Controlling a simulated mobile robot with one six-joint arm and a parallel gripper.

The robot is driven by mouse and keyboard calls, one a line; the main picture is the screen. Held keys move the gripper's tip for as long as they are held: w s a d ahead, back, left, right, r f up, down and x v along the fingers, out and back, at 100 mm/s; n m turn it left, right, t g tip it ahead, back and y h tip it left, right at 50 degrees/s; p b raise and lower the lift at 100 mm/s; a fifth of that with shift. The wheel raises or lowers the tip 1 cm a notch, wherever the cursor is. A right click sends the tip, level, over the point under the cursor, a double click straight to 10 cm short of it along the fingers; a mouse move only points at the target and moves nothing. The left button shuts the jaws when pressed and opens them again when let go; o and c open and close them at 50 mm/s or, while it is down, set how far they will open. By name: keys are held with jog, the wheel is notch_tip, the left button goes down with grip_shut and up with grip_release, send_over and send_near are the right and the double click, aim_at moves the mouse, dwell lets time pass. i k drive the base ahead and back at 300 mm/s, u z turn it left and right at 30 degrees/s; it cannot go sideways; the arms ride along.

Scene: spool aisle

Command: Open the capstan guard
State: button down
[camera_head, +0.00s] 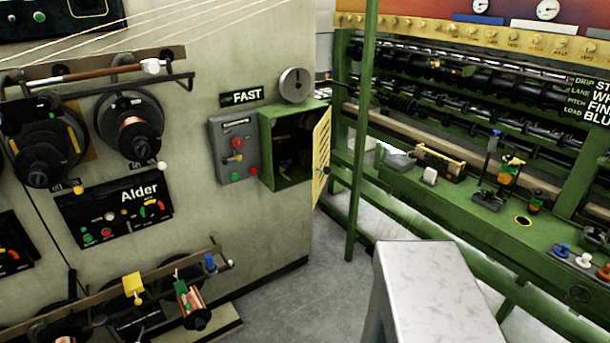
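A green box (288,180) is mounted on the pale machine panel, right of the "FAST" label. Its front is uncovered, and dark parts show inside. A yellow panel with dark marks (322,152), which looks like the capstan guard, stands at the box's right edge, swung outward and seen nearly edge-on. My gripper is not in view, and nothing is seen touching the guard.
A grey control box (234,148) with buttons adjoins the green box. A green post (361,130) stands to the right, before a long green machine (450,200). Wire spools (130,125) project at left. Grey floor (300,300) is clear below the panel.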

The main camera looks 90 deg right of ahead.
aim_at(322, 133)
jog(key=u, duration=0.3)
jog(key=k, duration=1.5)
jog(key=z, duration=0.9)
jog(key=i, duration=1)
jog(key=z, duration=0.05)
